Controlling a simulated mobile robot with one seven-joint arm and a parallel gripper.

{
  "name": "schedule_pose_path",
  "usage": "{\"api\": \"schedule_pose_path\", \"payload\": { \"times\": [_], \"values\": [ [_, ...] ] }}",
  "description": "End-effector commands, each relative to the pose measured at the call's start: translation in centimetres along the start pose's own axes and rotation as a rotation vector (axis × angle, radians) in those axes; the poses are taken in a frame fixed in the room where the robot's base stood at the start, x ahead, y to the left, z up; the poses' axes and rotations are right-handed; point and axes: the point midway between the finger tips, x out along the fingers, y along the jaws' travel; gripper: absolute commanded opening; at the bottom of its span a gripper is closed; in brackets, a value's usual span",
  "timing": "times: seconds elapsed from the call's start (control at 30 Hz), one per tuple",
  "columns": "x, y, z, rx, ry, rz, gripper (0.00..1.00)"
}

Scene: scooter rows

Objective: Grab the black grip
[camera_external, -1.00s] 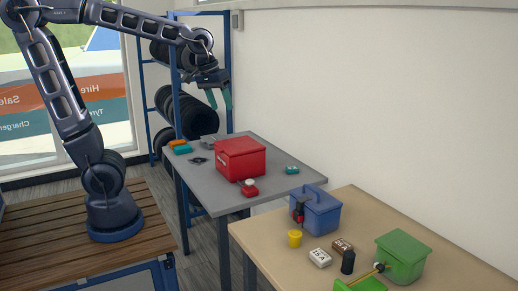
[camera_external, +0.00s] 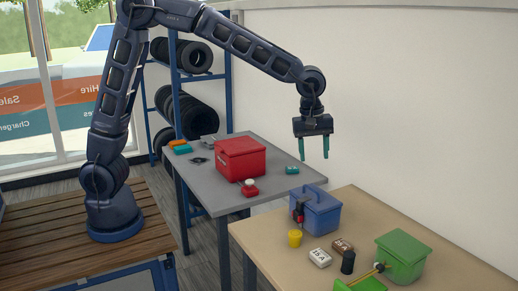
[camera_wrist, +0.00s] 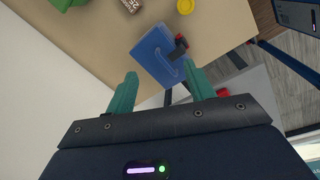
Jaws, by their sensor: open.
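A small black upright cylinder, which looks like the black grip (camera_external: 348,263), stands on the tan table (camera_external: 262,238) between the brown and white blocks and the green box. I cannot make it out in the wrist view. My gripper (camera_external: 314,155) is open and empty, its teal fingers pointing down. It hangs in the air above the blue box, well above and to the left of the black grip in the external view. In the wrist view the open fingers (camera_wrist: 160,72) frame the blue box.
The blue box (camera_external: 319,214) with a red-and-black item at its side, a yellow cup (camera_external: 295,239), a white block (camera_external: 320,258), a brown block (camera_external: 342,246) and a green box (camera_external: 402,258) share the tan table. A red box (camera_external: 240,160) stands on the grey table. A wall runs behind.

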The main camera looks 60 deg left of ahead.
Motion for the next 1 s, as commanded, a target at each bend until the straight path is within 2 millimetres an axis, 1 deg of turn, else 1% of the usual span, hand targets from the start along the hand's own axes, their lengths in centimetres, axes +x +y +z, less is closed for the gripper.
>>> {"api": "schedule_pose_path", "payload": {
  "times": [0.03,0.1,0.17,0.3,0.4,0.5,0.6,0.7,0.77,0.87,1.0],
  "values": [
    [1.4,1.0,1.5,-0.025,-0.002,-0.012,0.54],
    [3.2,2.3,3.4,-0.071,-0.003,-0.025,0.54],
    [4.7,3.3,5.0,-0.111,-0.003,-0.036,0.54],
    [8.5,5.3,9.1,-0.207,-0.001,-0.061,0.54],
    [11.3,6.3,11.9,-0.272,0.004,-0.079,0.54],
    [13.7,7.1,14.4,-0.33,0.009,-0.092,0.54],
    [15.5,7.5,16.2,-0.373,0.014,-0.102,0.54],
    [16.5,7.7,17.3,-0.401,0.017,-0.107,0.54],
    [16.9,7.8,17.6,-0.41,0.018,-0.109,0.54],
    [17.5,7.8,17.8,-0.415,0.019,-0.109,0.54],
    [18.9,7.5,17.7,-0.416,0.02,-0.111,0.54]
  ]
}}
